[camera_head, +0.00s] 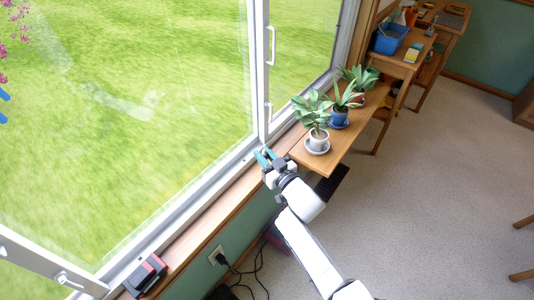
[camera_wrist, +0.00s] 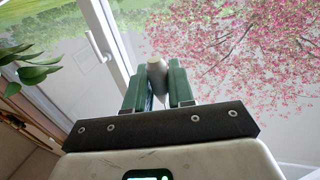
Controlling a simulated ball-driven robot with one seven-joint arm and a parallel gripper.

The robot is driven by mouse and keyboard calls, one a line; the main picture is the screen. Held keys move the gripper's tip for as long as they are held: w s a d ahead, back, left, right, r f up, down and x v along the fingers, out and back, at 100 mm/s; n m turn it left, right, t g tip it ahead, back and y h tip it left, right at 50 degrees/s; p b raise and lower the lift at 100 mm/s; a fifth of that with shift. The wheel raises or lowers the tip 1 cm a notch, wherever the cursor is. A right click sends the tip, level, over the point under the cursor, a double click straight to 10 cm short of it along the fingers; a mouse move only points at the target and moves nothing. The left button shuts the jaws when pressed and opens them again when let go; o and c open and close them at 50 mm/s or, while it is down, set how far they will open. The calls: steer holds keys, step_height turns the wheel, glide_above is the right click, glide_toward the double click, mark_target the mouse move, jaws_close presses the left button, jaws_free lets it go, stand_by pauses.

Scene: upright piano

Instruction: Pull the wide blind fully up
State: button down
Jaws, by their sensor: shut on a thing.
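My gripper (camera_head: 266,157) is at the window sill, by the upright between two window panes. Its green-blue fingers are shut on a small pale, tapered piece that looks like a cord pull (camera_wrist: 156,72). In the wrist view, my gripper (camera_wrist: 158,88) has one finger on each side of the pull, and its rounded top sticks out above them. No blind cloth shows in either view. What the pull hangs from cannot be made out.
Potted plants (camera_head: 318,143) stand on a wooden shelf (camera_head: 340,143) just right of my gripper. A window handle (camera_head: 272,45) is on the frame above. A red and black box (camera_head: 146,275) sits on the sill at lower left. Open carpet (camera_head: 430,180) lies to the right.

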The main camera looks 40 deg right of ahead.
steer(key=shift+f+b, duration=1.05)
steer(key=shift+f, duration=0.95)
step_height(320, 180, down, 9)
steer(key=b, duration=0.8)
steer(key=shift+s+f, duration=0.1)
step_height(320, 180, down, 9)
steer(key=b, duration=0.7)
steer(key=shift+b, duration=0.4)
step_height(320, 180, down, 9)
steer(key=b, duration=0.8)
